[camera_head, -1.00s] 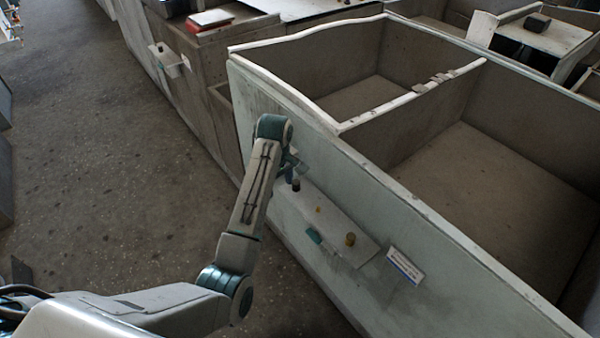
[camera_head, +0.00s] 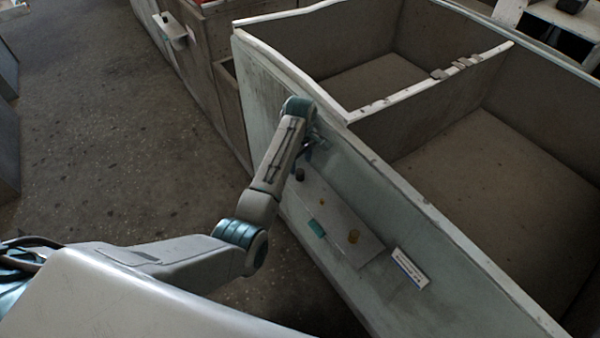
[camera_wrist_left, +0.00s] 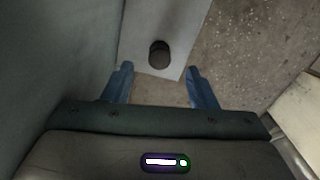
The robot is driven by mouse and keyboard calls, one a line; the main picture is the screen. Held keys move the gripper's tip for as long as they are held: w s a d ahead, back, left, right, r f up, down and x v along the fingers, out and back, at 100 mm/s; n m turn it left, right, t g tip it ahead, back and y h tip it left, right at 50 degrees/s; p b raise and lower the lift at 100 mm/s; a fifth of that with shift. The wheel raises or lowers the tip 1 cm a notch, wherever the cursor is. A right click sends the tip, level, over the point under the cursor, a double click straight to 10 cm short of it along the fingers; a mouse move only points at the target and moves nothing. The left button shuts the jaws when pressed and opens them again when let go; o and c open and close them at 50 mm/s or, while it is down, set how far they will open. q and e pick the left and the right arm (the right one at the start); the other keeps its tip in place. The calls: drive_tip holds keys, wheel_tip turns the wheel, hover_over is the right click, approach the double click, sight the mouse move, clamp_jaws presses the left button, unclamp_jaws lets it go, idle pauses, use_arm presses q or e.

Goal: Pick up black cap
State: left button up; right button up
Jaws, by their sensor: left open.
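The black cap (camera_wrist_left: 159,54) is a small dark cylinder standing on a narrow shelf (camera_wrist_left: 135,30). In the head view the cap (camera_head: 300,174) is at the shelf's far end, just below my left gripper's wrist. My left gripper (camera_wrist_left: 160,80) is open and empty, with its two blue fingers apart. In the left wrist view the cap lies ahead of the fingertips, between their lines, and is not touched. In the head view the left gripper (camera_head: 312,150) is mostly hidden behind its own arm. My right gripper is not in view.
The shelf (camera_head: 335,215) is fixed to the side of a large pale bin (camera_head: 430,260). Open floor (camera_head: 130,130) lies to the left.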

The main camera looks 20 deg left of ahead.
sight(300, 171)
use_arm(q)
wheel_tip(300, 171, down, 5)
drive_tip(key=shift+p, duration=0.35)
drive_tip(key=c, duration=1.1)
